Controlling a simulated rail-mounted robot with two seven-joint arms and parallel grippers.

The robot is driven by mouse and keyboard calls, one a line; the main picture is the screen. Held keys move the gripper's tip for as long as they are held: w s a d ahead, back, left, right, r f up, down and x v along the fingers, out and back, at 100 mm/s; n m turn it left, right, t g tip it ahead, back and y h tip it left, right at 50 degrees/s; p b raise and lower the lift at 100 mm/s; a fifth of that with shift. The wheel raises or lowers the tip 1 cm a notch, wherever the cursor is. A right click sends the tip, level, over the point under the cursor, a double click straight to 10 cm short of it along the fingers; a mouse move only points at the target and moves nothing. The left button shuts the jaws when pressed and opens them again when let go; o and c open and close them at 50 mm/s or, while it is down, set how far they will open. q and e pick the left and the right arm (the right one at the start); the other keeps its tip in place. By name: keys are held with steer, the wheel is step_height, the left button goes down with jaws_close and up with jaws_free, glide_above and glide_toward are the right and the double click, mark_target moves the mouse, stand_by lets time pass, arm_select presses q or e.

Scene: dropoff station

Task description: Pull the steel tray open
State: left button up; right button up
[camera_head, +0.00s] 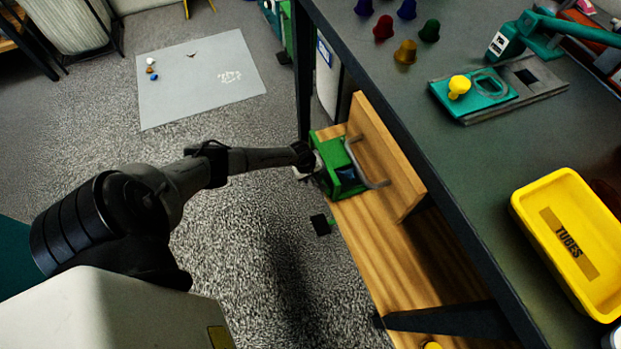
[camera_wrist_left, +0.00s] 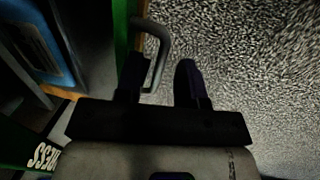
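A grey bent handle (camera_head: 366,166) shows beside a wooden panel (camera_head: 385,155) below the table. It also shows in the left wrist view as a U-shaped bar (camera_wrist_left: 163,42). I cannot make out a separate steel tray body. My left gripper (camera_head: 316,163) reaches in from the left at a green box (camera_head: 345,178) next to the handle; its fingers are hidden in the head view. In the left wrist view its two dark fingers (camera_wrist_left: 161,70) are apart, with the bar's near end showing in the gap. I cannot tell whether they touch it. My right gripper is not in view.
The dark table top (camera_head: 480,190) overhangs the wooden shelf (camera_head: 385,265). On the table are a yellow TUBES bin (camera_head: 533,198), a green-grey fixture (camera_head: 500,88) and several coloured pieces. A grey mat (camera_head: 200,80) lies on the carpet; the floor left of the shelf is mostly clear.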

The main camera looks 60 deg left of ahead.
arm_select(q)
steer(key=shift+f, duration=0.15)
jaws_close()
stand_by(0.4)
